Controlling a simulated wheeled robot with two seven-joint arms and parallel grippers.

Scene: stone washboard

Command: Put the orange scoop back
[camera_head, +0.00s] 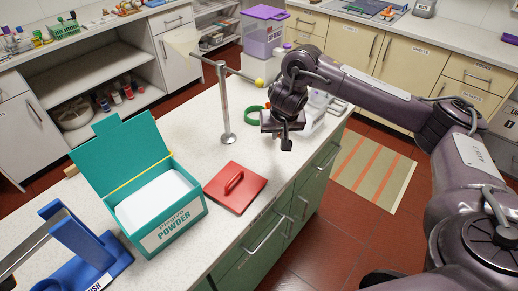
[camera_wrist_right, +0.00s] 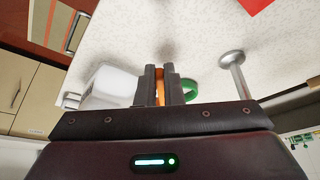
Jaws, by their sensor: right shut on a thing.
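My right gripper (camera_head: 283,132) is over the counter's far right part, beyond the red lid. In the right wrist view its fingers (camera_wrist_right: 160,85) are shut on a narrow orange piece, the orange scoop (camera_wrist_right: 160,94). Most of the scoop is hidden between and behind the fingers, and I cannot make it out in the head view. A teal box labelled POWDER (camera_head: 172,232) stands open with white powder inside, its lid tilted back. My left gripper is not in view.
A metal stand (camera_head: 226,110) with a crossbar rises left of my right gripper. A green ring (camera_head: 253,113) and a clear-white container (camera_head: 318,108) are close by. A red lid with handle (camera_head: 235,187) lies beside the powder box. A blue stand (camera_head: 85,245) is at front left.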

